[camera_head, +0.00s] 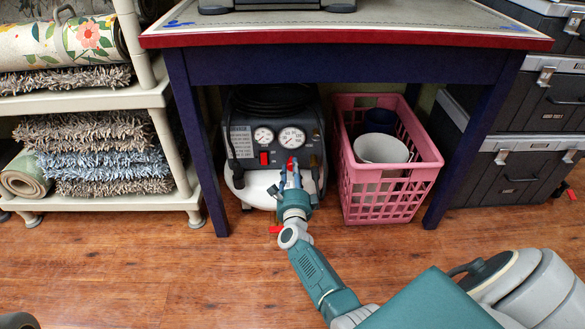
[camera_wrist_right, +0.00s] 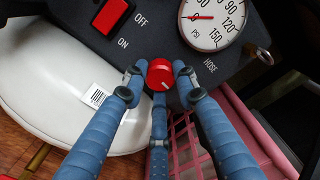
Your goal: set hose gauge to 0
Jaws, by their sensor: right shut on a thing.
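The air compressor (camera_head: 243,172) stands under the table, with a dark panel and a white tank. Its hose gauge (camera_head: 292,138) is the right of two round dials. In the right wrist view the hose gauge (camera_wrist_right: 212,20) is cut by the top edge; its red needle points left, near the low end, exact reading unclear. A red knob (camera_wrist_right: 161,74) with a pale pointer line sits below the gauge. My right gripper (camera_head: 290,177) has its blue fingers shut around this knob. My left gripper is not in view.
A red switch (camera_wrist_right: 112,16) marked OFF and ON is left of the knob. A pink crate (camera_head: 388,195) with pots stands right of the compressor. Table legs (camera_head: 197,150) flank the space. Shelves (camera_head: 150,97) stand left, dark cases (camera_head: 509,165) right. The wooden floor in front is partly clear.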

